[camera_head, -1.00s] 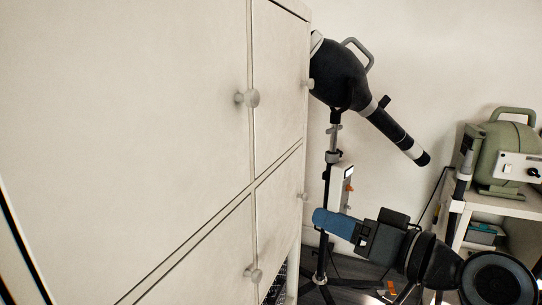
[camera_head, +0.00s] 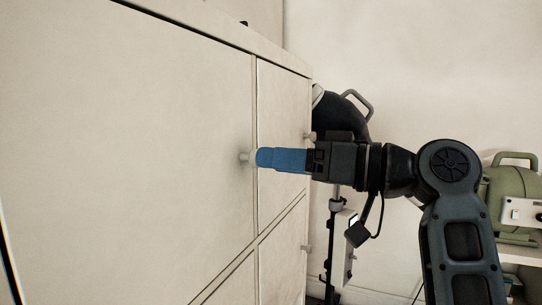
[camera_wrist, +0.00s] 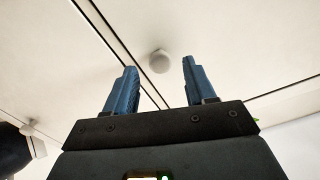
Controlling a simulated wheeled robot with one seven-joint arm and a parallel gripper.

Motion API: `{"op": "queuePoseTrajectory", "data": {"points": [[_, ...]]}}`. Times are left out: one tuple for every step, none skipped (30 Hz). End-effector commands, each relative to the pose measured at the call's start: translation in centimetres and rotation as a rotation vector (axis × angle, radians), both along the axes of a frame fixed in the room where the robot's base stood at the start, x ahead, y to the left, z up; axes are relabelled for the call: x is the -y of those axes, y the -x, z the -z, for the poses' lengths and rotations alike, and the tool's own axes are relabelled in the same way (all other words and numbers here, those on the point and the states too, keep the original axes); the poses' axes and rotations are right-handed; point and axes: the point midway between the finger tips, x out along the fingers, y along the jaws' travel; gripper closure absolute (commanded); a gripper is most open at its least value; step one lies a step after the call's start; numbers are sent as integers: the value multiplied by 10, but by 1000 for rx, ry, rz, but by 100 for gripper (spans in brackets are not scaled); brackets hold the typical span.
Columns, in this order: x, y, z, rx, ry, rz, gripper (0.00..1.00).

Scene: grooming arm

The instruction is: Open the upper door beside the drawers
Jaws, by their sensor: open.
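The white cabinet's large upper door (camera_head: 150,130) fills the left of the head view and is shut. Its round knob (camera_head: 246,158) is near the door's right edge. My gripper (camera_head: 262,158) has blue fingers and is level with this knob, with its tips close to it. In the wrist view the knob (camera_wrist: 160,62) shows beyond the gap between the two spread fingertips of my gripper (camera_wrist: 161,72). The gripper is open and empty. I cannot tell from the head view whether the fingertips touch the knob.
A narrower panel (camera_head: 283,110) with its own knob (camera_head: 309,136) is right of the door. A black device on a stand (camera_head: 343,115) stands behind my arm. A green machine (camera_head: 512,205) is at the far right.

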Motion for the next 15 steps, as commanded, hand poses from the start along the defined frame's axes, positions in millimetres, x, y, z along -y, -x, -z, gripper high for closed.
{"op": "queuePoseTrajectory", "data": {"points": [[-7,-2,-2,-1,-1,-2,45],[-10,-3,-1,-1,-1,-2,45],[-13,-4,-1,-1,-1,-1,45],[-15,-5,-1,-1,0,-1,45],[-16,-6,0,-1,0,0,45],[-18,-7,0,-1,0,0,45],[-19,-7,0,0,0,1,45],[-20,-7,0,0,0,1,45],[-20,-7,0,0,-1,1,45],[-20,-7,0,0,-1,1,45],[-20,-8,0,0,-1,1,45],[-20,-7,0,0,-1,1,45],[-20,-7,0,0,-1,1,45],[-20,-7,0,0,-1,1,45],[-20,-7,0,0,-1,1,45]]}}
